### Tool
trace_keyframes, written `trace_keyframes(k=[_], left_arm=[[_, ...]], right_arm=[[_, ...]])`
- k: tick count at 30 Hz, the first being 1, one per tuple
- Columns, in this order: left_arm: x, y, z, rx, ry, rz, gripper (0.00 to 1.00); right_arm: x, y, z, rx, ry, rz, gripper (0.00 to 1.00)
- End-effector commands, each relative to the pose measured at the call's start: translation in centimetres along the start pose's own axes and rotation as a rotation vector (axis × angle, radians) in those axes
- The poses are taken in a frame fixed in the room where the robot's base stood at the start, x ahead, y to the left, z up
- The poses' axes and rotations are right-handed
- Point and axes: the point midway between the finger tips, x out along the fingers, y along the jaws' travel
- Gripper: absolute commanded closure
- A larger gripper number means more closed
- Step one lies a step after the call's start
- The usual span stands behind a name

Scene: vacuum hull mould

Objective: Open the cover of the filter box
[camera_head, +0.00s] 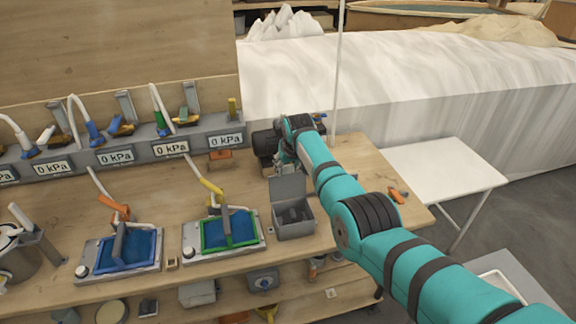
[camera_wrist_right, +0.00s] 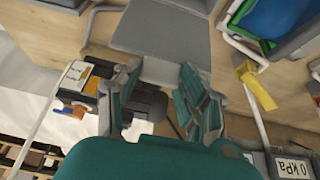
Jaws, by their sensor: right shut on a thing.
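The filter box (camera_head: 294,231) is a small grey open-topped box on the wooden bench, with a dark thing inside. Its grey cover (camera_head: 287,187) stands raised, roughly upright, at the back edge of the box. My right gripper (camera_head: 287,158) is at the cover's top edge, partly hidden by its own arm in the head view. In the right wrist view, the right gripper (camera_wrist_right: 160,85) has its fingers either side of a grey tab on the cover (camera_wrist_right: 160,28) and is shut on it. My left gripper is not in view.
A green-framed tray (camera_head: 205,242) and a blue-framed tray (camera_head: 95,266) lie left of the box. A grey rail with several 0 kPa displays (camera_head: 170,148) runs behind. A dark cylindrical device (camera_head: 264,145) stands behind the cover. An orange-handled tool (camera_head: 397,196) lies right.

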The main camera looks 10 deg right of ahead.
Motion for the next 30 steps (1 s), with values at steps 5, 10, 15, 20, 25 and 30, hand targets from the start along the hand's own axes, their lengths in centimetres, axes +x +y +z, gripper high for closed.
trace_keyframes(k=[5,10,15,20,25,30], left_arm=[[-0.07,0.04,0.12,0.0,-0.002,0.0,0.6],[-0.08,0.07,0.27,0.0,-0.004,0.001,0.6],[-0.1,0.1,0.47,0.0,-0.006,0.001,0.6],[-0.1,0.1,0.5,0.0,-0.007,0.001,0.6],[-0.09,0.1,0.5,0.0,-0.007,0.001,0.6],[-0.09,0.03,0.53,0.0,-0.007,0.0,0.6]], right_arm=[[-0.21,0.06,-0.46,0.0,0.014,0.001,1.0],[-0.21,0.05,-0.47,0.0,0.015,0.001,1.0],[-0.23,0.05,-0.5,0.0,0.015,0.001,1.0],[-0.25,0.05,-0.52,0.0,0.016,0.001,0.51],[-0.12,0.05,-0.31,0.0,0.01,0.001,0.35],[-0.06,0.04,-0.19,0.0,0.006,0.001,0.35]])
